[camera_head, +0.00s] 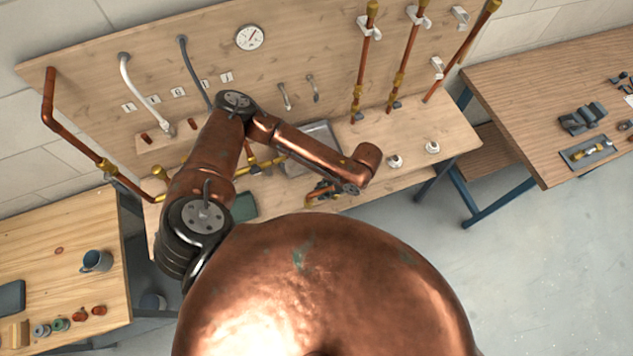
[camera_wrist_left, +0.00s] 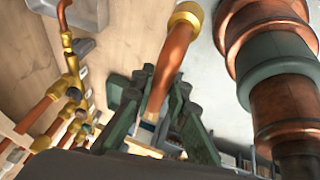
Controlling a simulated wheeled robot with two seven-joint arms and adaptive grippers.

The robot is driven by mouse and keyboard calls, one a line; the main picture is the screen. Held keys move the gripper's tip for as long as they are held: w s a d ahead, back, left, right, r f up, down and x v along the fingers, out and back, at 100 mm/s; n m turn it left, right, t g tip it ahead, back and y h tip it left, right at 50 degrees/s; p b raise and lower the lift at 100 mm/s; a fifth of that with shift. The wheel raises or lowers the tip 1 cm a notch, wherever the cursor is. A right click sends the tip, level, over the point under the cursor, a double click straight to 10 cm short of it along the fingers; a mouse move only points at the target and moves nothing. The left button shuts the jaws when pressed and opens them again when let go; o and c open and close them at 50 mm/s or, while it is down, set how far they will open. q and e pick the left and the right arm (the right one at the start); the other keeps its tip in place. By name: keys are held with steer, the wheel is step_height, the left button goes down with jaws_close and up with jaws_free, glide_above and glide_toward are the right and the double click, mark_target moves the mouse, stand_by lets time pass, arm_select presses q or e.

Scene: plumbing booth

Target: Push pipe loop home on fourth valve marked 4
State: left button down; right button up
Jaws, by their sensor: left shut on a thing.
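A brass valve row (camera_head: 265,163) runs along the bench behind my arm and is partly hidden. Brass fittings (camera_wrist_left: 72,66) show at the left of the wrist view, apart from the held pipe. I cannot read which valve is marked 4. My right gripper is not in view.
A wooden back board (camera_head: 300,60) carries a gauge (camera_head: 249,37), hoses and upright copper pipes (camera_head: 405,60). A grey tray (camera_head: 322,136) lies on the bench behind my forearm. Side tables stand left (camera_head: 60,255) and right (camera_head: 540,80). Open floor lies at lower right.

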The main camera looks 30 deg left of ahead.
arm_select(q)
steer(key=s+d+r+p, duration=0.2)
steer(key=d+r+p, duration=0.1)
steer(key=r, duration=0.3)
steer(key=shift+s+d+r+p, duration=0.2)
steer(key=shift+s+p, duration=0.15)
steer(key=shift+p, duration=0.25)
